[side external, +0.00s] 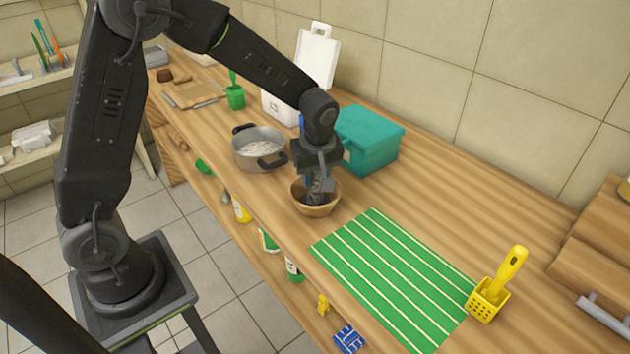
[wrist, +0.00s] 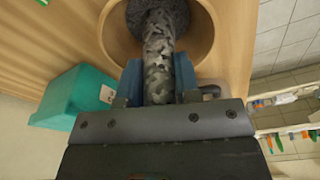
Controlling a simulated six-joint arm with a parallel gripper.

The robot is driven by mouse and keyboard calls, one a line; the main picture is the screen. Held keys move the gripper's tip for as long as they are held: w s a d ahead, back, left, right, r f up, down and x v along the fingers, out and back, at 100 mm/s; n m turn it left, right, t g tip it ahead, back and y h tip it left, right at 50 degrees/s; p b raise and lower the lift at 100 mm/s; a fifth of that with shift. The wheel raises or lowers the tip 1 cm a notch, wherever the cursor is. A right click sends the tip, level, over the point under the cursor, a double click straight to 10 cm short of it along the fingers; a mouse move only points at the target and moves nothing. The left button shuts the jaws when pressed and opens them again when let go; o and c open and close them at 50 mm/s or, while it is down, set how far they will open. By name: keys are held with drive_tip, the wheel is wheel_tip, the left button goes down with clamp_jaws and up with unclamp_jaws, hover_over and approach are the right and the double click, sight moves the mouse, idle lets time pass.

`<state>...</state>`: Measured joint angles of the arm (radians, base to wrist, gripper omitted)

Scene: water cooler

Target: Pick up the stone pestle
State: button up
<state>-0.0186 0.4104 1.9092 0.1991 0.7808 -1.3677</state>
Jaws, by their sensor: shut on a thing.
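The stone pestle (wrist: 158,52) is speckled grey, with a thick rounded head at the top of the wrist view. My gripper (wrist: 158,82) is shut on its shaft, with one blue-grey finger on each side. The pestle's head is over or inside a round wooden bowl (wrist: 204,50); I cannot tell whether it touches the bottom. In the side view my gripper (side external: 318,188) points down into the wooden bowl (side external: 316,208), and the pestle is mostly hidden by the gripper and the rim.
A grey pot (side external: 258,150) with white contents stands left of the bowl. A teal box (side external: 370,138) is close behind it to the right.

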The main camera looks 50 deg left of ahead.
wheel_tip(320, 180, up, 4)
drive_tip(key=shift+f, duration=0.15)
drive_tip(key=s+a+r, duration=0.5)
drive_tip(key=a+r, duration=0.2)
drive_tip(key=a, duration=0.3)
drive_tip(key=w+d, duration=0.1)
drive_tip(key=d, duration=0.2)
drive_tip(key=w+d, duration=0.2)
drive_tip(key=d, duration=0.1)
drive_tip(key=w+d, duration=0.2)
drive_tip(key=d, duration=0.2)
drive_tip(key=shift+r, duration=0.15)
drive_tip(key=shift+f, duration=5.35)
drive_tip(key=shift+d, duration=0.15)
